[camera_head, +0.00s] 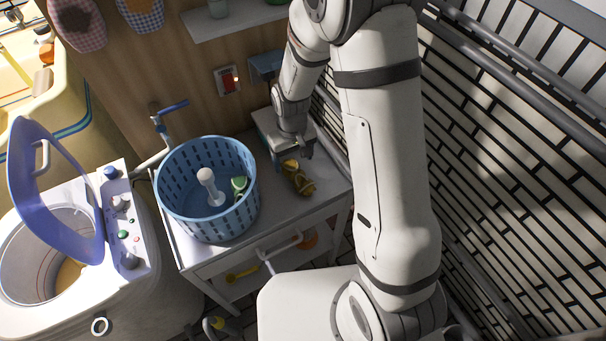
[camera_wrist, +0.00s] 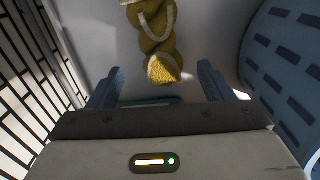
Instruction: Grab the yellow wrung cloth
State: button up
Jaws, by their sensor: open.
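The yellow wrung cloth (camera_head: 297,178) is a twisted roll with a pale stripe. It lies on the white cabinet top (camera_head: 282,207), to the right of the blue basket. In the wrist view the cloth (camera_wrist: 156,38) runs from the top edge down toward the gap between my fingers. My gripper (camera_head: 290,157) is just behind the cloth in the head view, over the same cabinet top. In the wrist view my gripper (camera_wrist: 163,88) is open, with one blue-grey finger on each side and the cloth's near end close to the gap. I cannot tell whether they touch.
A blue slotted basket (camera_head: 207,222) with a white-handled item and a green item inside stands left of the cloth; its wall is close on the right in the wrist view (camera_wrist: 285,60). A black grid (camera_head: 500,160) runs along the right. A washing machine (camera_head: 60,305) with its lid up stands left.

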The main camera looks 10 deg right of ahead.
aim_at(294, 168)
notch_tip(294, 168, down, 5)
jog(key=shift+s+r, duration=0.1)
jog(key=shift+r, duration=0.1)
